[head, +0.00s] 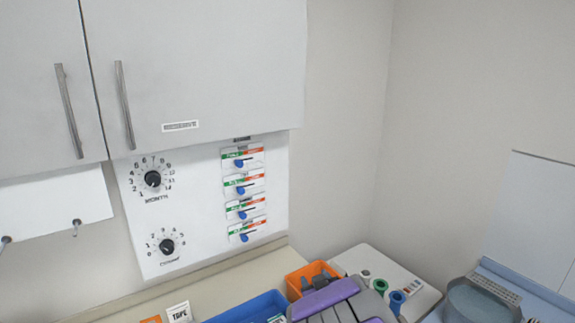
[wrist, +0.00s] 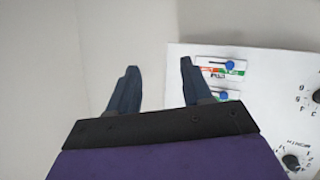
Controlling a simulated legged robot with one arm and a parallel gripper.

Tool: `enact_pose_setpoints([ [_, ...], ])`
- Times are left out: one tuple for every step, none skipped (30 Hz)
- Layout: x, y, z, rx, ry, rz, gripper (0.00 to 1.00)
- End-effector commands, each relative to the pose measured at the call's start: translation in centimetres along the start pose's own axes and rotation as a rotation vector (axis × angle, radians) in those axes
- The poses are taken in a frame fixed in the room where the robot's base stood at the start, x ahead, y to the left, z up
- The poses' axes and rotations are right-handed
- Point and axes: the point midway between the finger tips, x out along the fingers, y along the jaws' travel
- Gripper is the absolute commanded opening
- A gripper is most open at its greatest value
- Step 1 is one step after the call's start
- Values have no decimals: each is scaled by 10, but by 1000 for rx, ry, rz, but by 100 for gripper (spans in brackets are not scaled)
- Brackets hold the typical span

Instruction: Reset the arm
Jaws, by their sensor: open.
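My gripper shows in the wrist view (wrist: 157,85), with its two dark fingers apart and nothing between them. Behind the fingers are the bare wall and a white panel (wrist: 259,65) with sliders and dials. In the head view, grey and purple parts of my arm (head: 340,302) show at the bottom centre, in front of the counter. The fingers cannot be made out in the head view.
The white panel (head: 203,190) carries two dials and several blue-knobbed sliders (head: 243,189) under grey cabinets (head: 200,60). A blue bin (head: 245,307), an orange bin (head: 297,283) and a white device (head: 375,263) stand on the counter. The wall right of the panel is bare.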

Motion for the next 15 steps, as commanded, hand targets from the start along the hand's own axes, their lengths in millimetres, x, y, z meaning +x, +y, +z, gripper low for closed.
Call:
enact_pose_setpoints([
  [-11, 14, 4, 16, -54, 38, 49],
  [-18, 20, 9, 23, -90, 58, 49],
  [-27, 28, 16, 34, -143, 83, 49],
  [-35, 34, 22, 44, -184, 100, 49],
  [-43, 39, 27, 55, -223, 116, 49],
  [-55, 44, 34, 70, -275, 134, 49],
  [-64, 48, 40, 80, -314, 145, 49],
  [-74, 51, 46, 91, -357, 157, 49],
  [-87, 54, 53, 107, -409, 169, 49],
  [-97, 56, 58, 120, -446, 175, 49],
  [-108, 57, 65, 132, -489, 180, 49],
  [-123, 57, 72, 148, -543, 186, 49],
  [-134, 57, 77, 161, -581, 188, 49],
  [-146, 56, 82, 174, -620, 189, 49],
  [-162, 54, 90, 190, -676, 186, 49],
])
